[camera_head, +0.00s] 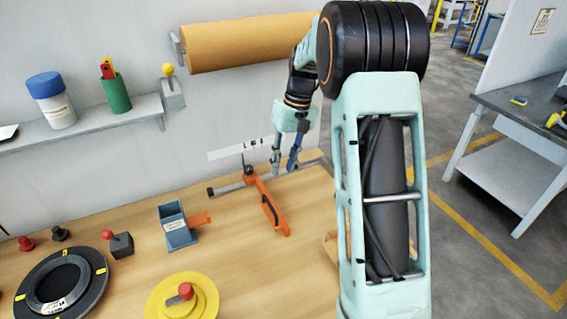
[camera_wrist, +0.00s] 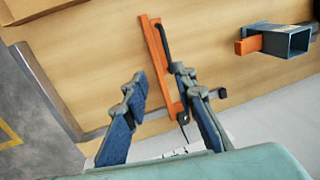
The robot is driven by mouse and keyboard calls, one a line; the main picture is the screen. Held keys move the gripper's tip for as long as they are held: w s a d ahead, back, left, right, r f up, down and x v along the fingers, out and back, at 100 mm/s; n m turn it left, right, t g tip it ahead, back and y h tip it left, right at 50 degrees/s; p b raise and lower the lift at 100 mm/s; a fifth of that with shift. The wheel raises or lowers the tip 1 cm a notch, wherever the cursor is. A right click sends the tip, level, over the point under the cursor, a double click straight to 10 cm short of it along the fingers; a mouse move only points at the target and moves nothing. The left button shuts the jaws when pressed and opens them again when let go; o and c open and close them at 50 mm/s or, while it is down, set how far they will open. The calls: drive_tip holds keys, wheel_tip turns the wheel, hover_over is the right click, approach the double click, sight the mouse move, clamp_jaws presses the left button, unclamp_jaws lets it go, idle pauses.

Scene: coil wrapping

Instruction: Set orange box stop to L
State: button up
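The orange box stop (camera_head: 270,208) is a long orange bar with a dark handle. It sits on a grey rail (camera_head: 228,188) at the back of the wooden table, near the wall. A white label strip (camera_head: 224,153) on the wall above shows an L, with other marks partly hidden. My gripper (camera_head: 284,170) is open and empty, above the rail and slightly right of the stop's rear end. In the wrist view my gripper (camera_wrist: 159,78) has its fingers spread, and the orange stop (camera_wrist: 162,70) appears between them, nearer the right finger. I cannot tell whether they touch.
A blue-grey holder (camera_head: 178,232) with an orange tab stands left of the stop. A yellow disc (camera_head: 160,298) and black ring (camera_head: 38,300) lie in front. A brown roll (camera_head: 245,45) hangs above. Table between holder and stop is clear.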

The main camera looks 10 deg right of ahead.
drive_tip(key=shift+r, duration=0.1)
wheel_tip(320, 180, up, 12)
drive_tip(key=d, duration=0.2)
drive_tip(key=shift+w+d+f, duration=0.15)
drive_tip(key=shift+w+f, duration=0.05)
drive_tip(key=b, duration=0.9)
approach(264, 198)
wheel_tip(264, 198, up, 3)
drive_tip(key=s+d, duration=0.2)
drive_tip(key=s, duration=0.1)
drive_tip(key=f, duration=0.3)
drive_tip(key=a+f, duration=0.1)
drive_tip(key=f, duration=0.2)
drive_tip(key=a+f, duration=0.1)
drive_tip(key=f, duration=0.3)
drive_tip(key=shift+a+f+b, duration=0.1)
drive_tip(key=shift+a+b, duration=0.05)
drive_tip(key=shift+b, duration=0.15)
clamp_jaws()
